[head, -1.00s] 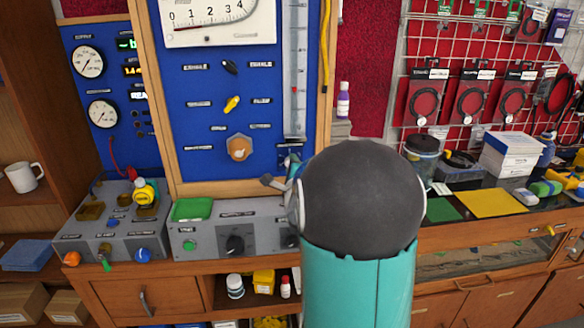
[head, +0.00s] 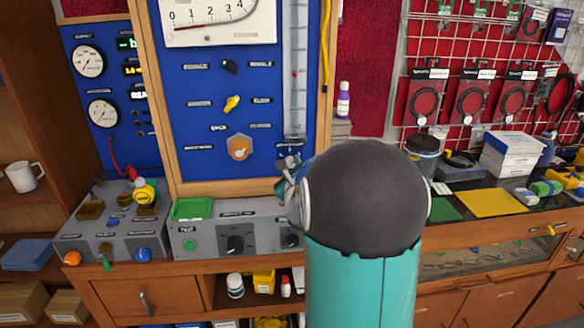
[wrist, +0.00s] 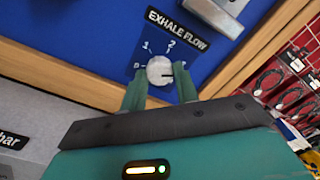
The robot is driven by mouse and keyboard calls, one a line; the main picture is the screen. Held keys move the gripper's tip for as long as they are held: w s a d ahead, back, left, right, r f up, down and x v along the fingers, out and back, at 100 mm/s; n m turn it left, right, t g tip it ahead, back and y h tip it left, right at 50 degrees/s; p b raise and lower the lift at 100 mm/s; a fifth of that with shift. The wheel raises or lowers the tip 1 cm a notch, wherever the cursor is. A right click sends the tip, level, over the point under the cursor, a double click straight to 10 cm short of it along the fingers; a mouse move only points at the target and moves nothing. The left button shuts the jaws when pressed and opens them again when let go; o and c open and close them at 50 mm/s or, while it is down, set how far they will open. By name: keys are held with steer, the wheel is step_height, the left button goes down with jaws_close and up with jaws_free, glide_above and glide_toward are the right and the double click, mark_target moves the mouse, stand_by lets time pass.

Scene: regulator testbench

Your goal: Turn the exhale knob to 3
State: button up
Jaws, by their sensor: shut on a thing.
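The exhale knob (wrist: 159,68) is a small, pale round knob on the blue panel, under the black "EXHALE FLOW" label (wrist: 178,29). Marks 1 and 2 show above it, with another mark to its left. A dark line on the knob points roughly right; the mark on that side is not legible. My gripper (wrist: 159,82) has its two green fingers on either side of the knob, shut on it. In the head view my arm hides the knob and most of the gripper.
A glass tube (head: 296,80) stands on the panel above my gripper. A wooden frame edge (wrist: 75,77) runs close below the knob. Grey control boxes (head: 212,238) sit on the bench below.

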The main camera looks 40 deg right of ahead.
stand_by(0.3)
steer(key=o, duration=1)
steer(key=shift+c, duration=0.2)
steer(key=shift+s, duration=0.1)
steer(key=v, duration=1.3)
steer(key=shift+s+a, duration=0.2)
steer(key=shift+a, duration=0.1)
